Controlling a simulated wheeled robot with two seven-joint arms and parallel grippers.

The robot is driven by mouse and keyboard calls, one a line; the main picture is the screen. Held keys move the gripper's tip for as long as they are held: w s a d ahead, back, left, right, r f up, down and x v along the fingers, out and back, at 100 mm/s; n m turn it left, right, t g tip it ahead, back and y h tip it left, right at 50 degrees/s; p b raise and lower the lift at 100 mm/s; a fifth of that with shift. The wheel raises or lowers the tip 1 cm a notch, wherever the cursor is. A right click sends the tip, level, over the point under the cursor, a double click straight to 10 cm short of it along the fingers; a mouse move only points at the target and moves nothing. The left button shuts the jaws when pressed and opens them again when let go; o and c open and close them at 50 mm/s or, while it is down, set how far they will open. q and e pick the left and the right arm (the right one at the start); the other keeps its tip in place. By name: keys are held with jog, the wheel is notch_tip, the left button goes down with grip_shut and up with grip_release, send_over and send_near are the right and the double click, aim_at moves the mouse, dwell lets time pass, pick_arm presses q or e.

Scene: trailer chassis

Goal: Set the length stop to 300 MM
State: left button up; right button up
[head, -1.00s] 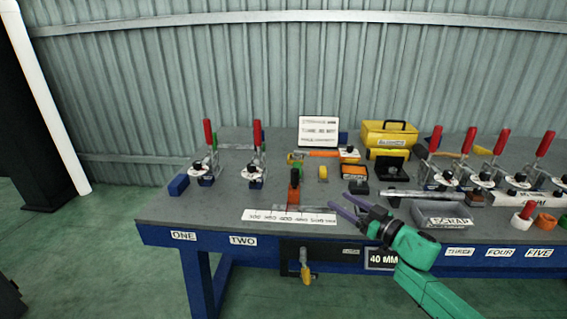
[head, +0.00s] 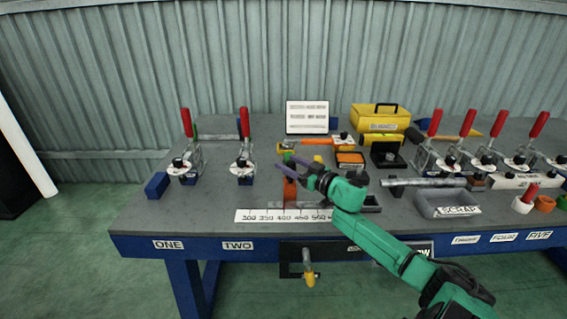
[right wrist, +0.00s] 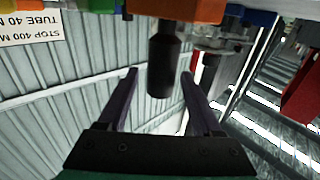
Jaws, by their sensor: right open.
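The length stop is an orange block (head: 290,192) standing behind the white scale strip (head: 285,216), roughly level with the 400 mark. The 300 mark is at the strip's left end. My right gripper (head: 286,162) is open at the top of the stop, coming from the right. In the right wrist view, the stop's dark round knob (right wrist: 163,65) shows between the two spread fingers, with a gap on both sides. The orange block (right wrist: 180,9) shows at that view's top edge. The fingers partly hide the stop's top in the head view. My left gripper is not in view.
Red-handled clamps stand at left (head: 243,150) and right (head: 463,140). A grey scrap tray (head: 430,205) is at the right front. A sign (right wrist: 30,27) in the wrist view reads "STOP 400 M". A yellow toolbox (head: 380,118) stands at the back.

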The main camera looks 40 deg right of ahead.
jog(key=w, duration=0.2)
jog(key=shift+w+a, duration=0.2)
jog(key=shift+w, duration=0.15)
jog(key=shift+c, duration=0.4)
grip_shut()
dwell(0.8)
